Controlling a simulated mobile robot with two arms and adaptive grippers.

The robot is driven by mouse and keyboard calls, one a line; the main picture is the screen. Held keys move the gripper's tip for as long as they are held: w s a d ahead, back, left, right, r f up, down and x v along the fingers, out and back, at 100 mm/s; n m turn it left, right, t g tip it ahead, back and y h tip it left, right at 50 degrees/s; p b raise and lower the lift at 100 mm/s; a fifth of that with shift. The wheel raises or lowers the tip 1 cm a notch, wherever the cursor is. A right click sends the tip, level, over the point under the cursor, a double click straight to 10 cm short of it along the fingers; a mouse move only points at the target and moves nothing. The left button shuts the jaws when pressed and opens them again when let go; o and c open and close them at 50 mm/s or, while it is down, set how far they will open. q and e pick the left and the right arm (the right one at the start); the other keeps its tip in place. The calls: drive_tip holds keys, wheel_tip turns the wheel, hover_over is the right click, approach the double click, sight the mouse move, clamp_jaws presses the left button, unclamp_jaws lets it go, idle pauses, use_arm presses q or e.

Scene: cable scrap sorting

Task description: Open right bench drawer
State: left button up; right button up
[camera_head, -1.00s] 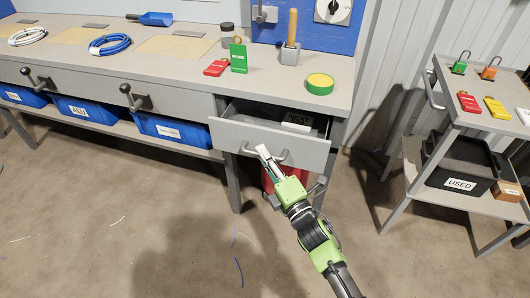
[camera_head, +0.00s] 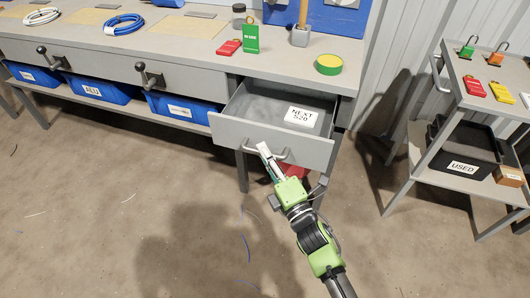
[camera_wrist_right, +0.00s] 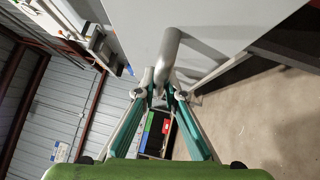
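The right bench drawer (camera_head: 233,130) is pulled out, and its grey interior shows a white label (camera_head: 301,117) reading "NEXT 520". Its grey bar handle (camera_head: 281,157) is on the drawer front. My right gripper (camera_head: 264,149) is at this handle, its arm reaching up from the lower right. In the right wrist view, the fingertips (camera_wrist_right: 160,84) close around the end of the curved handle (camera_wrist_right: 169,50), beside the drawer front (camera_wrist_right: 205,22). The fingers partly hide the handle. My left gripper is not in view.
Blue bins (camera_head: 185,110) sit below. A cart (camera_head: 490,120) with a black "USED" bin (camera_head: 464,152) stands right. The floor in front is mostly clear.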

drive_tip(key=o, duration=0.4)
drive_tip(key=shift+f, duration=0.1)
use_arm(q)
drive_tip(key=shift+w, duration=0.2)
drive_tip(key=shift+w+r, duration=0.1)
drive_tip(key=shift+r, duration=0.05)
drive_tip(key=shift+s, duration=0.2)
use_arm(e)
drive_tip(key=v, duration=1.2)
drive_tip(key=shift+d, duration=0.1)
